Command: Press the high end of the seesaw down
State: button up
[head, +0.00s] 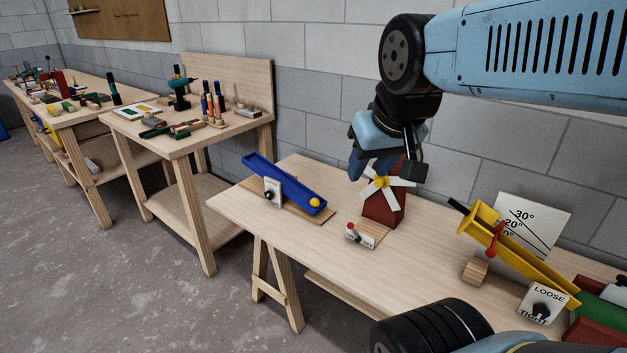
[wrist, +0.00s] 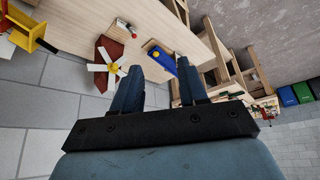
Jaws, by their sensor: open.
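The seesaw is a blue trough (head: 280,182) on a wooden base board (head: 322,214), with a pale block (head: 272,191) at its middle. It tilts: its left end is high and its right end is low, with a yellow ball (head: 314,202) at the low end. The trough also shows in the wrist view (wrist: 162,58), beyond my fingertips and partly hidden by a finger. My gripper (head: 378,172) is above the bench, to the right of the seesaw and apart from it. In the wrist view my gripper (wrist: 160,68) is open with nothing between its fingers.
A red block with a white pinwheel (head: 386,190) stands close by my gripper. A small switch (head: 354,234) lies in front of it. A yellow chute (head: 515,250) with an angle board (head: 535,222) is at right. The bench (head: 320,262) is bare in front of the seesaw.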

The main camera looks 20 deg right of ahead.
aim_at(300, 193)
jog(key=u, duration=0.05)
jog(key=i, duration=0.9)
